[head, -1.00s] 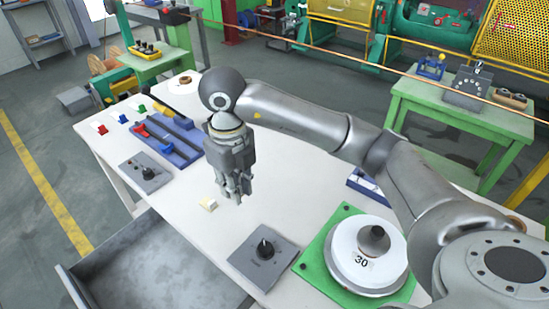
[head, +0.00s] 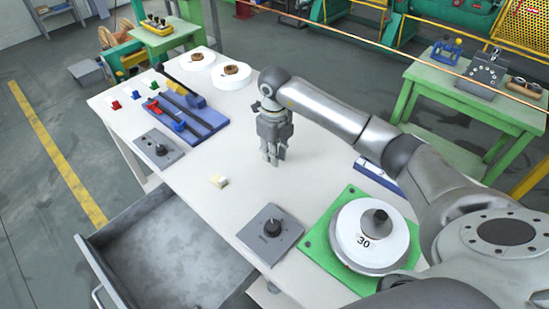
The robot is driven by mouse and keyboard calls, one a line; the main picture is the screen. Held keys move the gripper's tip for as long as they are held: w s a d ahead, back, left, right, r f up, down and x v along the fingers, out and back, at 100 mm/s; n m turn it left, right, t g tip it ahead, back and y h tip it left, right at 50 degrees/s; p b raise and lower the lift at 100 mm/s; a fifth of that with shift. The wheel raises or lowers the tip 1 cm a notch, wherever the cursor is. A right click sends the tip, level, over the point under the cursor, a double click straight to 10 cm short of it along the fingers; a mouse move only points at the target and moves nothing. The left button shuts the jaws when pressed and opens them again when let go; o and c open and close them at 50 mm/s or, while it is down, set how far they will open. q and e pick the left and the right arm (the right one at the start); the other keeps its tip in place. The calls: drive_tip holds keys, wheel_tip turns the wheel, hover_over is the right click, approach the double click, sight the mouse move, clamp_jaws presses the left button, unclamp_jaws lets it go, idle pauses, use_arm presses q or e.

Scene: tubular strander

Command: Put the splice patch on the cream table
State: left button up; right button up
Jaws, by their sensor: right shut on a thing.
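The cream table (head: 200,215) fills the middle of the head view. My right gripper (head: 272,160) points down over the middle of its top, its fingers close together. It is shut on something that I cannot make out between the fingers. I cannot tell whether the fingertips touch the tabletop. A small cream-and-yellow block (head: 219,181) lies on the table to the left of and nearer than my right gripper, apart from it. I cannot tell whether this block is the splice patch. My left gripper is not in view.
A blue tray (head: 190,122), a grey knob panel (head: 158,149) and white spools (head: 231,75) stand on the table's left and far side. A second knob panel (head: 270,234) and a green scale (head: 322,245) stand nearer. An open drawer (head: 105,277) juts out front left.

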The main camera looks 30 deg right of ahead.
wheel_tip(320, 180, down, 2)
drive_tip(key=shift+d+f+p, duration=0.1)
drive_tip(key=shift+f+p, duration=0.1)
drive_tip(key=shift+p, duration=0.4)
drive_tip(key=shift+f, duration=0.3)
drive_tip(key=shift+f, duration=0.1)
drive_tip(key=shift+f, duration=0.15)
drive_tip(key=o, duration=0.8)
